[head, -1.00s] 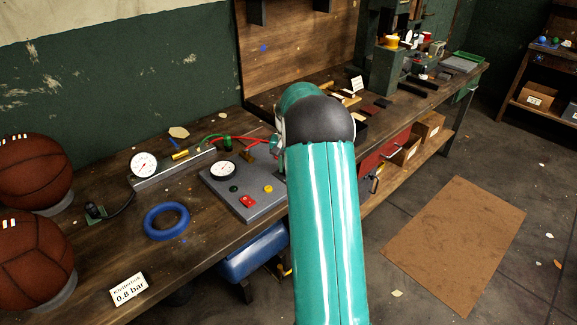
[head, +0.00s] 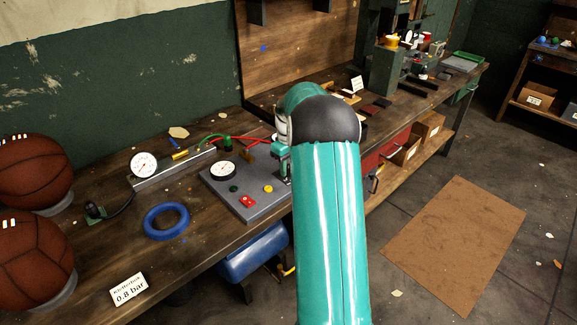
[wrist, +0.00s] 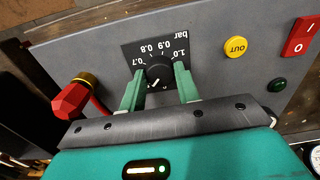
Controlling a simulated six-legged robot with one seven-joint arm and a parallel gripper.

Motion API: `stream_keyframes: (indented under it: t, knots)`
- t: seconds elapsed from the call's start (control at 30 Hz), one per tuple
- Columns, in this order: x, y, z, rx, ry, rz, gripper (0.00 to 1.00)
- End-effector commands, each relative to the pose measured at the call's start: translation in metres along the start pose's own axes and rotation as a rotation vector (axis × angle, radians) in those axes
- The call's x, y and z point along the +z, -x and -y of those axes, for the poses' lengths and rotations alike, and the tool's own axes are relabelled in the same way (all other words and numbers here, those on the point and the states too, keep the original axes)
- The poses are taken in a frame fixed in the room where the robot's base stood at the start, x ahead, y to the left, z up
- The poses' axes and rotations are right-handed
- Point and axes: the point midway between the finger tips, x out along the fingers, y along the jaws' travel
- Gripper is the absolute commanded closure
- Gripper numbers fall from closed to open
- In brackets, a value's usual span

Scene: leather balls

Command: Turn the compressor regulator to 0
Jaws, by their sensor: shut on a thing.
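The regulator is a black round knob (wrist: 160,77) with a white pointer mark, on a black scale plate (wrist: 172,48) reading 0.7, 0.8, 0.9 and 1.0 bar, upside down in the wrist view. The pointer mark faces the lower left there, away from the printed numbers. My gripper (wrist: 159,71) has its two green fingers on either side of the knob, shut on it. In the head view my gripper (head: 283,165) is at the right end of the grey compressor panel (head: 229,193), and the knob is hidden behind my arm.
The panel carries a gauge (head: 223,170), a red switch (head: 247,201) and a yellow OUT button (wrist: 236,47). A red fitting (wrist: 72,100) with a hose sits beside the knob. A blue ring (head: 166,221) and basketballs (head: 30,254) are left on the bench.

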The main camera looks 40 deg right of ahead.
Motion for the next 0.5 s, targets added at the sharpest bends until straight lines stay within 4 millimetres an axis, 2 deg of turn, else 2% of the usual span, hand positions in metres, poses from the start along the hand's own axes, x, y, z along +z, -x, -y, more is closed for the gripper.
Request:
stream_keyframes:
  t: [0.5]
  knots:
    - [-0.0008, 0.0018, -0.0013, 0.005, 0.48, -0.003, 0.91]
